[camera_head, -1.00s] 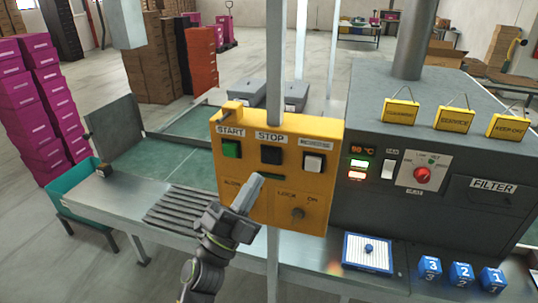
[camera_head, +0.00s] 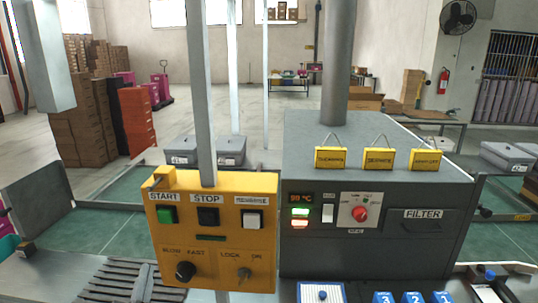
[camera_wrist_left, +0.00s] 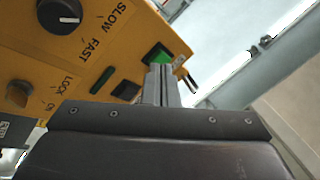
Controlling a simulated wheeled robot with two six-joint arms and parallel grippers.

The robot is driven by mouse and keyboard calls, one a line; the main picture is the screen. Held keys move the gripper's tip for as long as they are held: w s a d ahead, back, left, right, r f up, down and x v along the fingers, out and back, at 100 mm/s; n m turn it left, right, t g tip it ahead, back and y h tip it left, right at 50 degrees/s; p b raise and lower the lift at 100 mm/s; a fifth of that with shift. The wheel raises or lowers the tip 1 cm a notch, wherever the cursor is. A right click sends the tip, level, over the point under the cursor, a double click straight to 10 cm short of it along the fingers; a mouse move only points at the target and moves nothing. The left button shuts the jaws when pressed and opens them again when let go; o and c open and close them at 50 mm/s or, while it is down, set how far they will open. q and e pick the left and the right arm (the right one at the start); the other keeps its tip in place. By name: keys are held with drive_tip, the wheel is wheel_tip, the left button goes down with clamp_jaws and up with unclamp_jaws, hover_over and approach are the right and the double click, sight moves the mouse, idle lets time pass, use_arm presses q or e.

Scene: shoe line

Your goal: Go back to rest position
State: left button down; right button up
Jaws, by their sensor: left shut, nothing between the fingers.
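In the head view only a grey tip (camera_head: 140,284) seems to show low beside the box. My right gripper is not in view.
A grey machine (camera_head: 378,160) with a FILTER label and yellow hanging signs stands right of the box. Blue numbered blocks (camera_head: 413,298) and a white pad (camera_head: 320,292) lie at the bottom edge. A slatted rack (camera_head: 105,280) lies at lower left.

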use_arm(q)
drive_tip(key=s+a+f+n+g+y, duration=0.1)
drive_tip(key=s+a+f+n+g, duration=0.35)
drive_tip(key=f, duration=0.25)
drive_tip(key=s+a+f+n+g+y, duration=0.2)
drive_tip(key=s+a+f+n+g, duration=0.1)
drive_tip(key=s+f+g, duration=0.4)
drive_tip(key=s+d+f+n+g+h, duration=0.25)
drive_tip(key=s+f+g, duration=0.6)
drive_tip(key=s, duration=0.65)
wheel_tip(320, 180, down, 25)
drive_tip(key=a+m+h, duration=0.1)
drive_tip(key=h, duration=0.1)
drive_tip(key=s+d+f+g, duration=0.1)
drive_tip(key=s+f, duration=1.4)
drive_tip(key=f, duration=0.2)
drive_tip(key=shift+d+r, duration=0.1)
